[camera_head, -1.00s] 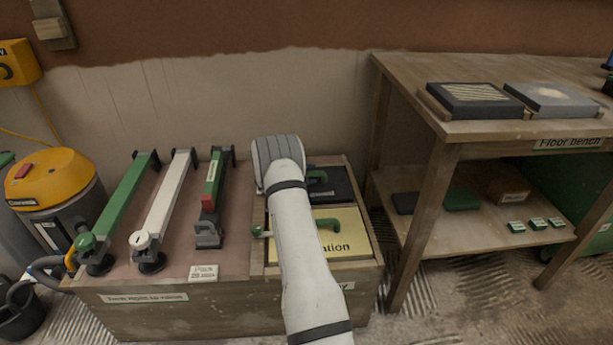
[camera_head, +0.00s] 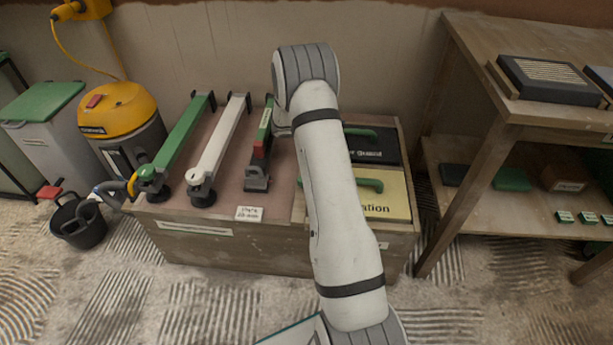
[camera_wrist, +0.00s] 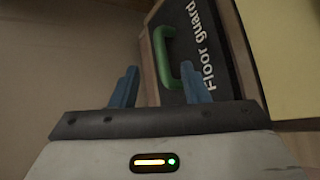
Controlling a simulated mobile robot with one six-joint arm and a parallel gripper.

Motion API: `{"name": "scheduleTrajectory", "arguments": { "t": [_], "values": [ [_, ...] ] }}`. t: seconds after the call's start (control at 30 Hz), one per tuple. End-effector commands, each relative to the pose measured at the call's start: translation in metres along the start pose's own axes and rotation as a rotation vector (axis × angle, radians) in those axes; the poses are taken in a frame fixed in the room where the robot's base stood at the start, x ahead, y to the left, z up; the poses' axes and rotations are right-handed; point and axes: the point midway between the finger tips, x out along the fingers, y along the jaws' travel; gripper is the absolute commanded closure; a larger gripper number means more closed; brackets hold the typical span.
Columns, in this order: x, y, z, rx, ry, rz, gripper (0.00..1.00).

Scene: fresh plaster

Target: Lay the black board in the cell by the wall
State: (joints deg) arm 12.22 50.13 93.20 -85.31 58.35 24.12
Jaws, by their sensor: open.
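The black board (camera_head: 386,149), with white lettering and a green handle (camera_head: 362,132), lies in the rear cell by the wall, partly hidden by my arm in the head view. The wrist view shows the board (camera_wrist: 207,25) reading "Floor guard", beside a wooden cell edge (camera_wrist: 149,72); whether it sits fully flat is unclear. My gripper (camera_wrist: 159,82) is open and empty, its blue fingers short of the green handle (camera_wrist: 160,55) and apart from it. In the head view my arm hides the gripper.
A yellow board (camera_head: 395,205) with a green handle lies in the front cell. Green, white and green-red tools lie left on the crate top (camera_head: 222,195). A wooden bench (camera_head: 470,80) stands right. A yellow vacuum (camera_head: 120,110) and black bucket (camera_head: 80,225) stand left.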

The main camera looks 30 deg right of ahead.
Motion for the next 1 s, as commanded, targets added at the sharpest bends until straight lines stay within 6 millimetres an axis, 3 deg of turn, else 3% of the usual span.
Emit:
{"name": "scheduleTrajectory", "arguments": {
  "t": [0.03, 0.17, 0.37, 0.7, 0.9, 1.0],
  "values": [
    [-0.021, 0.008, 0.016, 0.031, -0.001, -0.039, 0.59],
    [-0.072, 0.010, 0.059, 0.106, -0.004, -0.175, 0.59],
    [-0.151, -0.007, 0.124, 0.213, 0.020, -0.394, 0.59],
    [-0.277, -0.071, 0.224, 0.384, 0.138, -0.776, 0.59],
    [-0.331, -0.111, 0.265, 0.462, 0.225, -0.965, 0.59],
    [-0.346, -0.124, 0.276, 0.485, 0.253, -1.024, 0.59]
  ]
}}
